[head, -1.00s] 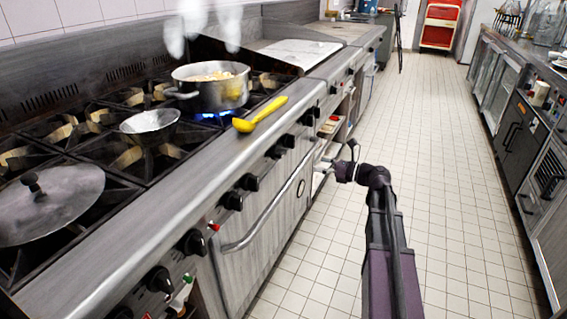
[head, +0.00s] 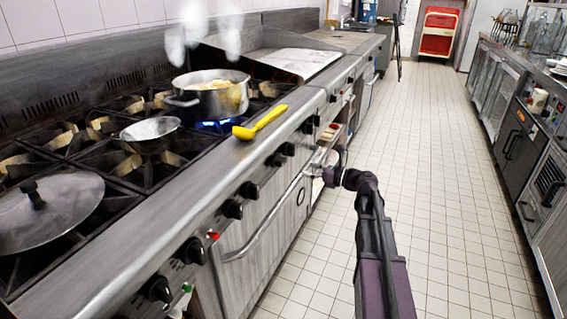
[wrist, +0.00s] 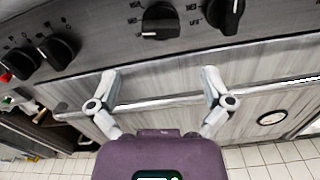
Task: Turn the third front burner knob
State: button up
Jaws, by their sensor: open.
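A row of black burner knobs runs along the stove's front panel. In the head view they include a nearest knob (head: 156,289), a second (head: 193,251), a third visible one (head: 232,209), one close beside it (head: 248,190) and a farther pair (head: 275,160). Which one the task counts as third is unclear. My gripper (head: 321,166) is by the stove front, beyond the oven door handle. In the wrist view my gripper (wrist: 160,82) is open and empty, its fingers spread below a knob (wrist: 160,22). Another knob (wrist: 226,14) is right of it; a pair (wrist: 57,50) is left.
The oven handle (head: 262,228) sticks out below the knobs.

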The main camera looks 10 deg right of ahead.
aim_at(284, 163)
jog(key=x, duration=1)
jog(key=shift+c, duration=0.2)
